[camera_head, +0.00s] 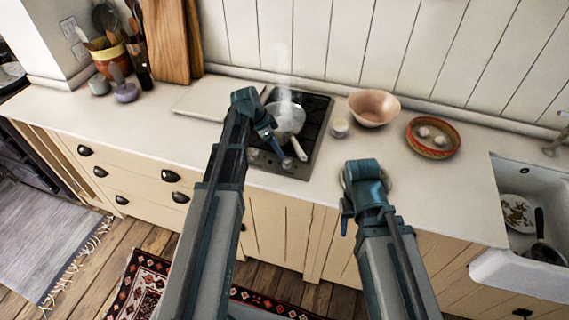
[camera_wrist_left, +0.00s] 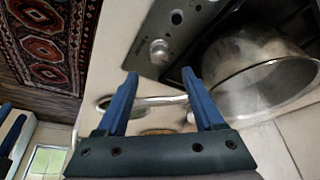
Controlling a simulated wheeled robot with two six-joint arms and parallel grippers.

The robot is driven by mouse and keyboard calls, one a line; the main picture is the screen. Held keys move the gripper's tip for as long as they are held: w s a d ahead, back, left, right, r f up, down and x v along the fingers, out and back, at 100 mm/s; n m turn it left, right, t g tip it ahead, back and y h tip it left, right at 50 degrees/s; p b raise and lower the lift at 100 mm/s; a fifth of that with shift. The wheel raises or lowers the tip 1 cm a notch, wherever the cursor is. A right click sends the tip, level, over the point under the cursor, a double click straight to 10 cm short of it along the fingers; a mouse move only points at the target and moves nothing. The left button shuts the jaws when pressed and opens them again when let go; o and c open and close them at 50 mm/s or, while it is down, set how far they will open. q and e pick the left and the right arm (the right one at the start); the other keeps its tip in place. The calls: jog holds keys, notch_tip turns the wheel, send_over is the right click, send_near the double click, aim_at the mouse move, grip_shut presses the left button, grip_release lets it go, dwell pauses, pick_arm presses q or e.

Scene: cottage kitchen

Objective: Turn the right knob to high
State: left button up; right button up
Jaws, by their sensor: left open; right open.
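The right knob (camera_head: 287,163) is a small metallic knob on the dark front panel of the stove (camera_head: 303,165). In the left wrist view, the right knob (camera_wrist_left: 160,50) is just beyond the fingertips, roughly in line with the gap between them. A darker round left knob (camera_wrist_left: 176,17) is farther up that panel. Its pointer setting is too small to read. My left gripper (camera_head: 277,146) is above the stove front; in the wrist view its two blue fingers (camera_wrist_left: 160,73) are open with nothing between the tips. My right gripper (camera_head: 345,222) is over the counter's front edge, partly hidden, and open.
A steaming metal pan (camera_head: 285,117) stands on the stove, its pale handle (camera_head: 299,149) pointing towards the front beside my left gripper. A small white cup (camera_head: 339,128), a pink bowl (camera_head: 374,107) and a patterned dish (camera_head: 433,151) stand to the right.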

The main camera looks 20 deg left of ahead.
aim_at(286, 160)
pick_arm(q)
jog(key=b+x, duration=0.5)
jog(key=x, duration=0.2)
jog(key=shift+f+b, duration=0.3)
jog(key=shift+b, duration=0.1)
jog(key=shift+r, duration=0.1)
grip_shut()
